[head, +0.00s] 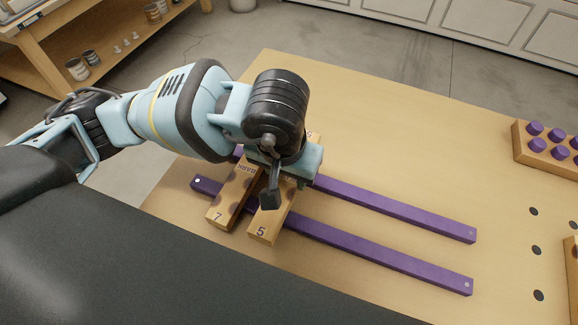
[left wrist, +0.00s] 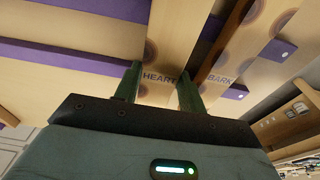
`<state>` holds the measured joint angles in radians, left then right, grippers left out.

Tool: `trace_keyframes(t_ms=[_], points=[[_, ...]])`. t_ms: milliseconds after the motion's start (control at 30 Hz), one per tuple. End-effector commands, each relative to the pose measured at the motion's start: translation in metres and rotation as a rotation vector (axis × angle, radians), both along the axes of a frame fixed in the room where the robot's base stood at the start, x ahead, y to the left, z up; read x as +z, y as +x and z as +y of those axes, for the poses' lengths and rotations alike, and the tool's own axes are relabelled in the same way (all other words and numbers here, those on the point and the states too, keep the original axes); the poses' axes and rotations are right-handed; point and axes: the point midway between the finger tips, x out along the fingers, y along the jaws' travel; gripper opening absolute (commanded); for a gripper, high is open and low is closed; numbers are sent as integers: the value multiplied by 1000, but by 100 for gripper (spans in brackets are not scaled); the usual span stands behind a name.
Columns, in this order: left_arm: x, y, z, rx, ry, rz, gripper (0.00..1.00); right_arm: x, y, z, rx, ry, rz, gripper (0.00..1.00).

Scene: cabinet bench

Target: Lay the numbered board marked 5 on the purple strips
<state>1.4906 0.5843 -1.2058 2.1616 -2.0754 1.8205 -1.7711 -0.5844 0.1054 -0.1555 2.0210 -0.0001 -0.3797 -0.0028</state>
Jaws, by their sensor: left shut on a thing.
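The board marked 5 (head: 263,228) lies across the two purple strips, the near strip (head: 380,259) and the far strip (head: 400,210), near their left ends. Whether it rests on them or is held just above, I cannot tell. My left gripper (head: 272,188) is over the board and shut on it. In the left wrist view the fingers (left wrist: 160,88) stand either side of a board (left wrist: 159,94) lettered HEART. The middle of board 5 is hidden under my gripper in the head view. My right gripper is out of view.
A board marked 7 (head: 221,211) lies just left of board 5, with a narrow gap, also across the strips; it is lettered BARK. The strips are bare to the right. A block with purple pegs (head: 546,146) stands at the right of the bench (head: 370,110). Dark holes (head: 536,250) mark the bench's right side.

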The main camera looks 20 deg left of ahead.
Motion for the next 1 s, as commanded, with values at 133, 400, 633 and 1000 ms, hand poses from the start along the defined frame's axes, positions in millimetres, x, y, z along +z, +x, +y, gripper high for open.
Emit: trace_keyframes(t_ms=[133,400,633,1000], points=[[-2,0,0,0,0,-2,14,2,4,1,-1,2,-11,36],[-1,0,0,1,0,-3,14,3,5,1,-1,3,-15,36],[-1,0,0,1,0,-2,14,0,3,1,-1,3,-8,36],[-1,0,0,1,0,-2,14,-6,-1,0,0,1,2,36]])
